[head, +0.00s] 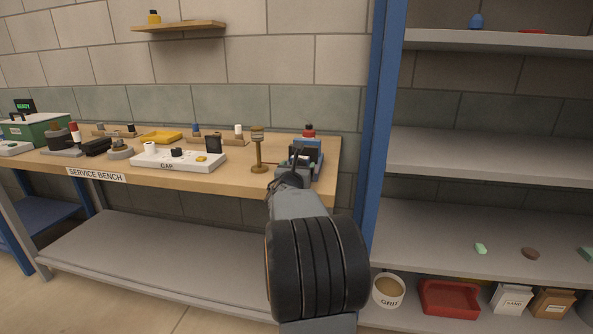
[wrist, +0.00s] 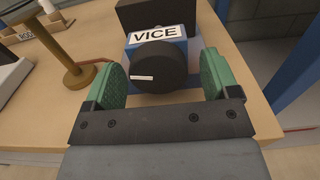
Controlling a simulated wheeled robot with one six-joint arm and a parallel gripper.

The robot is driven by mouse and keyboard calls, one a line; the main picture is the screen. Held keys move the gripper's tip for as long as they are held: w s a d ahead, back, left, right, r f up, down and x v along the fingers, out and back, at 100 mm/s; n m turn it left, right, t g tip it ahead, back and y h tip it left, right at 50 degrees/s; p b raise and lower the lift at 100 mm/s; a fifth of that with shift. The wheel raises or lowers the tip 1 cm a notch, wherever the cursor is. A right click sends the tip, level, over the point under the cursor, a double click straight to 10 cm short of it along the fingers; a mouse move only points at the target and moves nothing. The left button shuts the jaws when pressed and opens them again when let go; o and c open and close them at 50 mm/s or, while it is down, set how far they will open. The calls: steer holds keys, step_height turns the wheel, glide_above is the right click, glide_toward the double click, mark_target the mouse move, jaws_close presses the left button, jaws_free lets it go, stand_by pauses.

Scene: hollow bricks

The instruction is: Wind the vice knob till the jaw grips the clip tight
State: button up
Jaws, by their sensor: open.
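The vice (head: 315,144) is a blue block with dark parts at the right end of the service bench. In the wrist view its blue front (wrist: 165,45) carries a VICE label. Its round black knob (wrist: 165,68) faces me, with a short white mark on its left side. My gripper (wrist: 163,82) is open, with one green-padded finger on each side of the knob. A gap seems to show between each pad and the knob. In the head view my arm hides part of the vice and my gripper (head: 294,168). I cannot make out the clip or the jaw's grip on it.
A brass-coloured post (head: 258,150) on a round base stands just left of the vice. A white GAP board (head: 178,161) lies further left on the bench (head: 235,177). A blue shelf upright (head: 378,120) stands close to the right.

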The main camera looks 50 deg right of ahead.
steer(key=c, duration=0.9)
steer(key=shift+a+f, duration=0.1)
steer(key=shift+a, duration=0.1)
steer(key=shift+d+b, duration=0.1)
steer(key=shift+b, duration=0.3)
steer(key=m+b, duration=0.2)
steer(key=b, duration=0.1)
steer(key=shift+d+f+m+b, duration=0.1)
steer(key=shift+m+b, duration=0.3)
steer(key=m+b, duration=0.1)
steer(key=b, duration=0.1)
steer(key=m+b, duration=0.1)
steer(key=m, duration=0.1)
steer(key=shift+s+r+b, duration=0.1)
steer(key=shift+r+b, duration=0.15)
steer(key=shift+b, duration=0.15)
steer(key=shift+r+m, duration=0.1)
steer(key=shift+m, duration=0.3)
